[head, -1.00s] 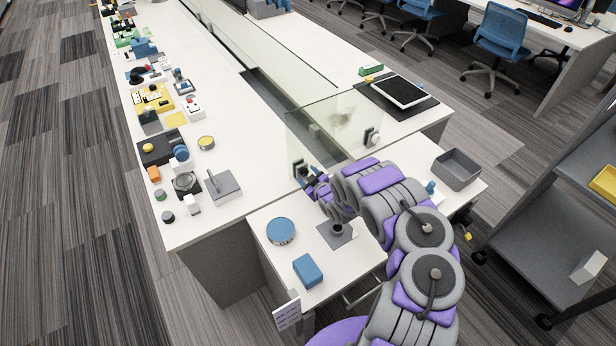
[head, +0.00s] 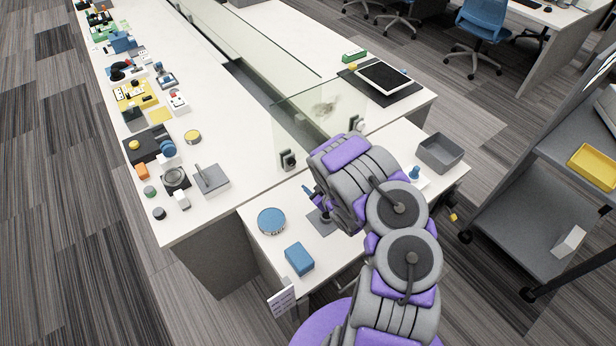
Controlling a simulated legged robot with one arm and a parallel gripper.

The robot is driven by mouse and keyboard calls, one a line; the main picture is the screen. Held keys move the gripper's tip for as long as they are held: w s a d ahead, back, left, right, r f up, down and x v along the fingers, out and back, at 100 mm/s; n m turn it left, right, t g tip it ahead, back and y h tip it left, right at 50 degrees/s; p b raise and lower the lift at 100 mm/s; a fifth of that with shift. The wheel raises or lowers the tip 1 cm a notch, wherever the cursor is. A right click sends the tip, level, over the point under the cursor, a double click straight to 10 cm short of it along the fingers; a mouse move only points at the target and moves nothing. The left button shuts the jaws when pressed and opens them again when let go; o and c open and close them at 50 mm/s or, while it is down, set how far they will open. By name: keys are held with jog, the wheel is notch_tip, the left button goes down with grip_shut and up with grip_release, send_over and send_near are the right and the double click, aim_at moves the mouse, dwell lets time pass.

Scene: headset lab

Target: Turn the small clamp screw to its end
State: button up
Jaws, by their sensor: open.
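A small dark clamp (head: 288,160) with a lighter round part sits at the near lower edge of the clear upright panel (head: 305,112). A second similar clamp (head: 357,124) sits at the panel's right edge. Which part is the screw, and how far it is turned, is too small to tell. My gripper (head: 309,192) is open, with blue fingertips, to the lower right of the near clamp and apart from it. My arm partly hides the gripper. I see nothing between the fingers.
Below the gripper are a grey square plate (head: 313,228) with a dark post, a round blue-topped tin (head: 271,221) and a blue block (head: 299,259). A grey bin (head: 443,153) stands at right. The long bench at left holds several small items.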

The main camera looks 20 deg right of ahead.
jog(key=v, duration=0.3)
dwell(0.6)
